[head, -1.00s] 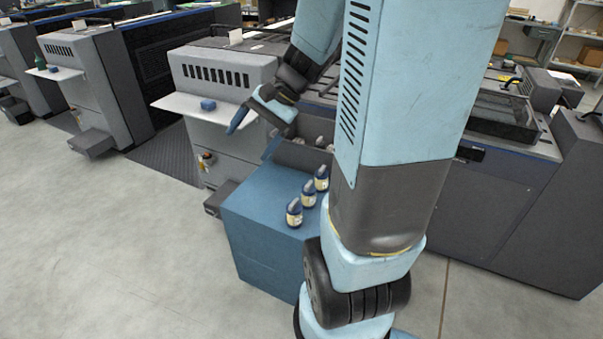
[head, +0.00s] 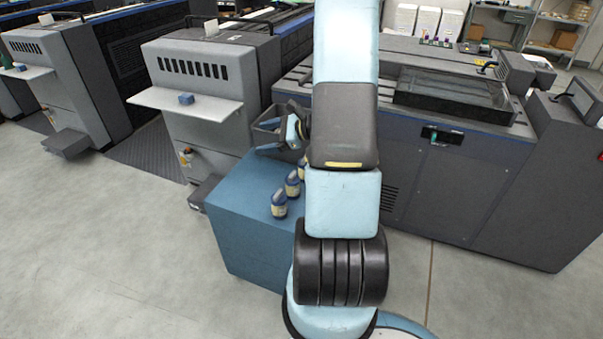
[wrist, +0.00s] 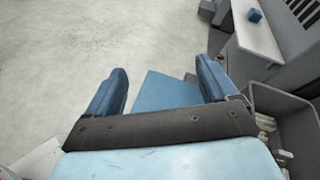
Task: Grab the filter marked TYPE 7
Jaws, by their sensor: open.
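Several small dark-blue and grey filters with pale yellowish labels stand in a row on the blue cabinet (head: 245,200). The nearest filter (head: 279,205) and the middle filter (head: 292,184) show clearly; a farther filter (head: 302,168) is partly hidden by my arm. The print is too small to read, so I cannot tell which is TYPE 7. My gripper (wrist: 163,72) is open and empty, above the cabinet top in the wrist view. In the head view it is partly hidden behind my arm, near the cabinet's back. No standing filter shows between its fingers.
A dark open bin (wrist: 290,108) with pale items inside lies right of my gripper in the wrist view. A grey machine with a white shelf (head: 185,103) holding a blue block (head: 186,98) stands left of the cabinet. A large dark press (head: 470,180) stands right. The floor in front is clear.

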